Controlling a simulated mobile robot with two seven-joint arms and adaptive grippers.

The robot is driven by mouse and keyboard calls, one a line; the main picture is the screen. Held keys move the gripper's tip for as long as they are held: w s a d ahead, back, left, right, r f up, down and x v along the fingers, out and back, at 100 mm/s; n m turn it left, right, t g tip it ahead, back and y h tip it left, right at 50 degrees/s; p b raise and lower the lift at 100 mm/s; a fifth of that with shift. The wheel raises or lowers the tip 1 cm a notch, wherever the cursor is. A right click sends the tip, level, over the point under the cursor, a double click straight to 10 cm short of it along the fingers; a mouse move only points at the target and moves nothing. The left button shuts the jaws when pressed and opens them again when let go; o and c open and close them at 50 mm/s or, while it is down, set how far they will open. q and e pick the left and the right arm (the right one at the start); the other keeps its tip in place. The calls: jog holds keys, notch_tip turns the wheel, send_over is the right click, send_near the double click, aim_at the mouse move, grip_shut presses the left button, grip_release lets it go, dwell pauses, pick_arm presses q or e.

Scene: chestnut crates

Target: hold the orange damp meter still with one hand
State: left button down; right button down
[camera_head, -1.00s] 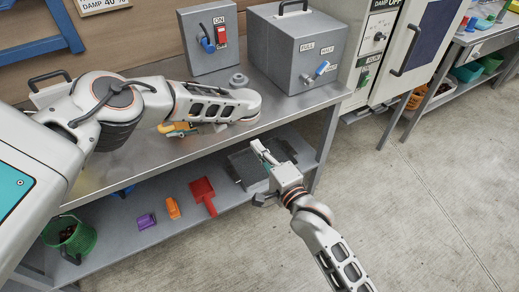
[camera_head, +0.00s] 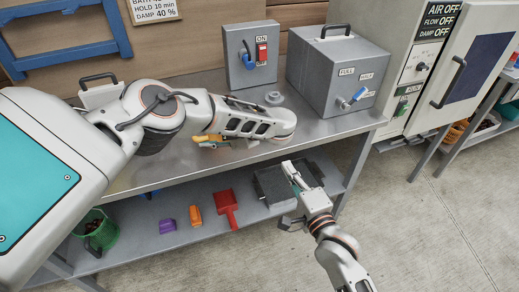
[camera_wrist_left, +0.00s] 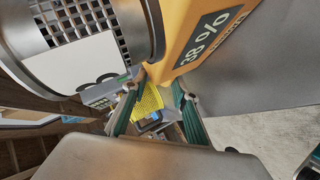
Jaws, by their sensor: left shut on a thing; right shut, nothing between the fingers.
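The orange damp meter (camera_head: 207,138) shows in the head view as a small orange piece at the bench's front side, mostly hidden by my left arm. In the left wrist view the meter (camera_wrist_left: 205,35) is close up at the top, its dark display reading 38 %. My left gripper (camera_wrist_left: 155,103) has its green-padded fingers at the meter's lower end, shut on it; the exact contact is hard to see. In the head view, this gripper (camera_head: 215,145) is largely covered by my arm. My right gripper (camera_head: 289,168) is shut and empty, in front of the bench edge, apart from the meter.
The steel bench (camera_head: 325,128) holds a switch box (camera_head: 238,72), a grey chest (camera_head: 325,85) with a blue tap, and a small round grey piece (camera_head: 273,98). The lower shelf holds a red scoop (camera_head: 226,203), small orange and purple items, and a green basket (camera_head: 104,240). The floor at right is clear.

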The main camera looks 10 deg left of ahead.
pick_arm(q)
jog(key=shift+s+f, duration=0.25)
jog(key=shift+f, duration=0.2)
jog(key=c, duration=1.7)
grip_release()
jog(key=shift+o, duration=1)
jog(key=shift+w, duration=0.25)
jog(key=shift+d+r, duration=0.1)
jog(key=shift+r, duration=0.1)
